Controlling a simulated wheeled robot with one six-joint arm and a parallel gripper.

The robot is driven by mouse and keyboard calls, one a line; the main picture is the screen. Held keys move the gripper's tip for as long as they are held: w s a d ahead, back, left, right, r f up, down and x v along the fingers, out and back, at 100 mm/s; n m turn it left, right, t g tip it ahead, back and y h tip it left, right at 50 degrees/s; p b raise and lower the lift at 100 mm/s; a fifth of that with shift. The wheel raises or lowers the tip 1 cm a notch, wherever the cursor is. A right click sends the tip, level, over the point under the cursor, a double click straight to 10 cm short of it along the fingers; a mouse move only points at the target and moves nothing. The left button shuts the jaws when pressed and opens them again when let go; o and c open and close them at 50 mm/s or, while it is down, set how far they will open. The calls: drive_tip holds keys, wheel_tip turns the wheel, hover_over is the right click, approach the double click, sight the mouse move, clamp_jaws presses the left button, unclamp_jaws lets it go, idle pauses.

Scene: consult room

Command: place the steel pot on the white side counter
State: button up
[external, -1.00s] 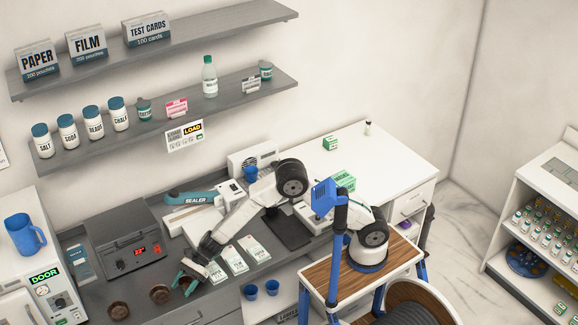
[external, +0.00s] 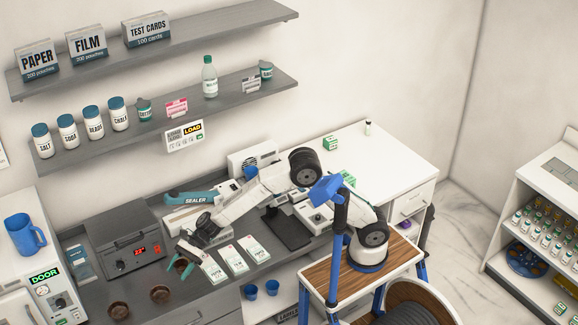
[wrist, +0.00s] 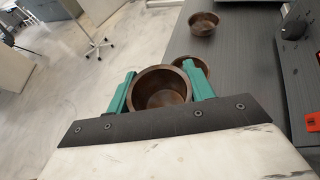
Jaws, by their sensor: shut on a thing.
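My gripper (external: 182,267) is over the grey bench, to the left of the white cards. In the wrist view its green fingers (wrist: 161,90) are shut on a round, open-topped pot (wrist: 162,88), one finger on each side. The pot looks brown and metallic rather than bright steel, and it appears empty. Two similar brown pots stand on the grey bench (external: 95,290), a left one (external: 119,310) and a right one (external: 160,293). The white side counter (external: 385,160) is at the back right.
A dark sealing device (external: 125,250) stands behind the brown pots. White cards (external: 235,258) lie right of my gripper. A green box (external: 330,143) and a small bottle (external: 368,127) stand on the white counter, with free room around them. Blue cups (external: 272,287) sit lower down.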

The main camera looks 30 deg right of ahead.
wheel_tip(320, 180, up, 12)
drive_tip(key=f, duration=0.1)
drive_tip(key=w+d+m+t, duration=0.1)
drive_tip(key=w+d, duration=0.6)
drive_tip(key=w, duration=0.3)
drive_tip(key=w+d+m+t, duration=0.2)
drive_tip(key=w+d, duration=0.6)
drive_tip(key=w, duration=0.2)
drive_tip(key=w+d+m+t+y, duration=0.1)
drive_tip(key=w+d+t, duration=0.1)
drive_tip(key=w+d, duration=0.6)
drive_tip(key=shift+w+r+m, duration=0.1)
drive_tip(key=shift+w+m, duration=0.2)
drive_tip(key=shift+w, duration=1.3)
drive_tip(key=w+d+m+t, duration=0.2)
drive_tip(key=w+d, duration=0.3)
drive_tip(key=d, duration=0.8)
drive_tip(key=w+d+m+t+h, duration=0.15)
drive_tip(key=w+d, duration=0.35)
drive_tip(key=d, duration=0.7)
drive_tip(key=w+d+m+t, duration=0.25)
drive_tip(key=w+d, duration=0.25)
drive_tip(key=d, duration=0.8)
drive_tip(key=s+d+m+t+h, duration=0.3)
drive_tip(key=d, duration=2.4)
drive_tip(key=shift+y, duration=0.25)
drive_tip(key=shift+s+f, duration=0.2)
drive_tip(key=shift+f, duration=10.3)
drive_tip(key=shift+f, duration=0.1)
